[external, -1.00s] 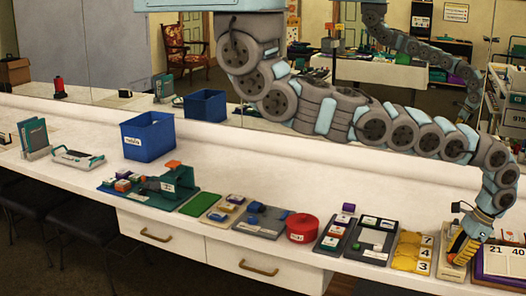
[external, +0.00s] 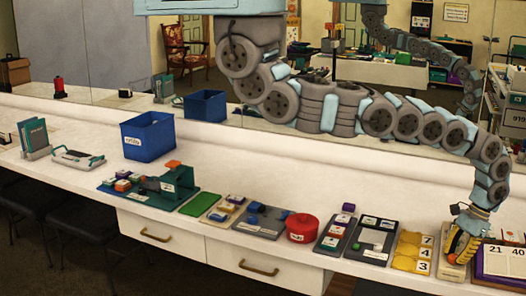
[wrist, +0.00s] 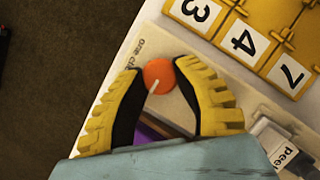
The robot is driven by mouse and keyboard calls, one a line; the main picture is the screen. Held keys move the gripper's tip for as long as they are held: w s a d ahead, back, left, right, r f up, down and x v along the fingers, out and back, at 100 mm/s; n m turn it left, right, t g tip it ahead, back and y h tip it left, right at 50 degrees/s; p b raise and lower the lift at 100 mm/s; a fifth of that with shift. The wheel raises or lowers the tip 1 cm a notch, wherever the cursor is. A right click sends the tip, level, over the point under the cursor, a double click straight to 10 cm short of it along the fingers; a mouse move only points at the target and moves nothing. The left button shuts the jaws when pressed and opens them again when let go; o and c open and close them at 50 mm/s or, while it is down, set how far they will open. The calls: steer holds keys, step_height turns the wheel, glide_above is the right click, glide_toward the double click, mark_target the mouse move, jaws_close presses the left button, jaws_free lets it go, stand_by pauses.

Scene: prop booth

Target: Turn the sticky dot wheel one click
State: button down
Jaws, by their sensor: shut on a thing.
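The sticky dot wheel (wrist: 159,72) is a small orange disc with a white pointer line, on a cream board (wrist: 178,104). Lettering that seems to begin "one cli" is printed on the board beside it. In the wrist view my gripper (wrist: 159,77) has its two yellow ribbed fingers shut on the wheel, one tip at each side.
Yellow number tiles (external: 413,251), also in the wrist view (wrist: 247,38), lie close on the left. A framed number board (external: 503,261) is close on the right. A white tab (wrist: 275,139) with partly cut-off lettering stands near my right finger.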

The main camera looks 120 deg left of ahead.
steer(key=shift+f, duration=0.1)
steer(key=c, duration=0.7)
jaws_free()
steer(key=v, duration=1.2)
